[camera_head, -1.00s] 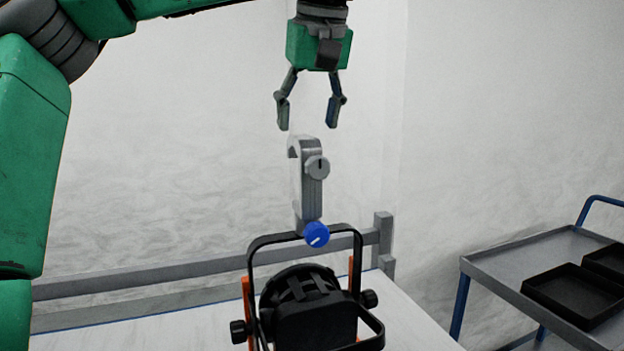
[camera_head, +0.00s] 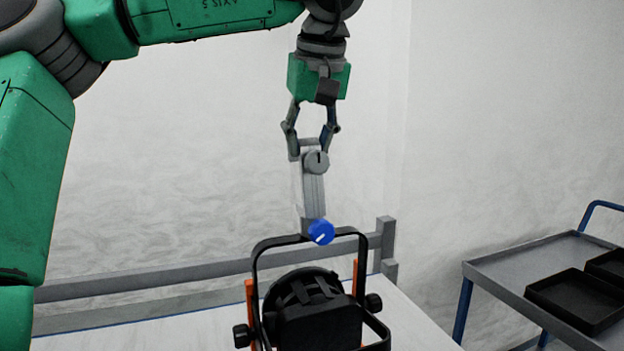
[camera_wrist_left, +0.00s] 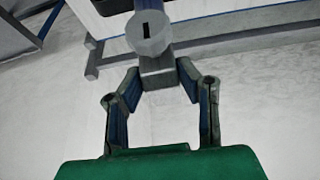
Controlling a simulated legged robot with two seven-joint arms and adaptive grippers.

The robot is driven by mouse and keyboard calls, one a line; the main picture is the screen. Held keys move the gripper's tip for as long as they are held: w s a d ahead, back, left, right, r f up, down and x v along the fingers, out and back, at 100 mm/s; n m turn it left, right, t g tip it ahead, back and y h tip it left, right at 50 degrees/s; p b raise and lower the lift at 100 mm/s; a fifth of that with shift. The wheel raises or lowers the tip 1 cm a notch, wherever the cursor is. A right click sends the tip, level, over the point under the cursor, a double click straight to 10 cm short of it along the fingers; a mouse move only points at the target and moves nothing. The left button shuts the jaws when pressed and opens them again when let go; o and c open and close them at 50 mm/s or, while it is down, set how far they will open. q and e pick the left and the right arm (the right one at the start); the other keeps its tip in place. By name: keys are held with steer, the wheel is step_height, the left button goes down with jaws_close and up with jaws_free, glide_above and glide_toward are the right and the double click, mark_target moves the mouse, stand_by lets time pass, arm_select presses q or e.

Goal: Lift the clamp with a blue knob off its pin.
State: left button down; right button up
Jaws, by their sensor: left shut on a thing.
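The clamp (camera_head: 312,188) is a grey hook-shaped body with a round grey knob on its upper part and a blue knob (camera_head: 320,232) at its base. It stands upright on top of the black yoke of a par can (camera_head: 318,308). The pin is hidden behind the blue knob and the clamp's base. My left gripper (camera_head: 308,146) comes down from above and is shut on the clamp's top. The left wrist view also shows the clamp (camera_wrist_left: 153,62) between the fingertips. My right gripper is in neither view.
The par can sits on a white table (camera_head: 120,335) with a grey rail (camera_head: 200,268) behind it. A grey cart (camera_head: 500,272) with black trays (camera_head: 577,300) stands at the right. The space around the clamp's sides is free.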

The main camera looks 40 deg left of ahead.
arm_select(q)
steer(key=shift+w+f, duration=0.1)
steer(key=shift+f, duration=0.3)
